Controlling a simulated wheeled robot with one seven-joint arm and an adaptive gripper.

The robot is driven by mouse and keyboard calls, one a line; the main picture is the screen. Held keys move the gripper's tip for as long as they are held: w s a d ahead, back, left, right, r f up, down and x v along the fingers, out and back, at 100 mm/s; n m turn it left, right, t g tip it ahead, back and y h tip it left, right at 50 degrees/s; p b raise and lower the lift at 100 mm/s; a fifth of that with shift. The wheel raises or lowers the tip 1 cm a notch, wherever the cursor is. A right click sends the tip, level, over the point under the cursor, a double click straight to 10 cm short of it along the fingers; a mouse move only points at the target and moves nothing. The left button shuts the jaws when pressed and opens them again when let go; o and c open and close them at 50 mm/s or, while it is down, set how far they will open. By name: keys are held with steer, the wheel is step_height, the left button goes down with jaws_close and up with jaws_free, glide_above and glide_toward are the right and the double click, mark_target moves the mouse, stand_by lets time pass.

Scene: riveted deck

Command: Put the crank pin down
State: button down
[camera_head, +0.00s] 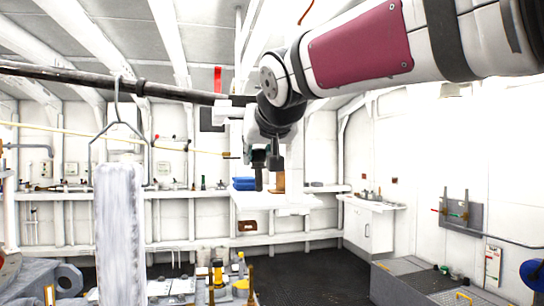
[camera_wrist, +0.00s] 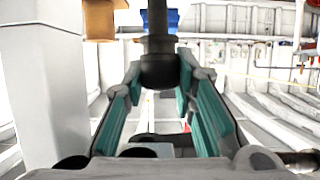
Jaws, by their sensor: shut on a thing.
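The crank pin, a dark round part with a thinner stem and a wider end (camera_wrist: 158,66), is between the green-padded fingers of my gripper (camera_wrist: 162,84) in the wrist view. The fingers are shut on it. In the head view my gripper (camera_head: 266,158) hangs from the arm at the picture's middle, fingers pointing down. A dark piece shows at its lower end, but I cannot tell there how much of it is pin and how much finger. The gripper is in front of a white counter (camera_head: 300,200) in the picture; the gap between them is hard to judge.
Blue folded things (camera_head: 244,183) and a brown block (camera_head: 278,182) are at the counter. A pale post (camera_head: 120,235) and a hanging hook (camera_head: 117,105) are at left. A grey box (camera_head: 425,285) stands at lower right. Yellow items (camera_head: 241,287) stand low in the middle. Dark floor (camera_head: 320,275) is clear behind.

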steer(key=shift+w+f, duration=0.15)
steer(key=shift+f, duration=0.55)
steer(key=shift+f, duration=0.15)
steer(key=c, duration=1.3)
jaws_free()
steer(key=v, duration=1.2)
steer(key=shift+b, duration=0.3)
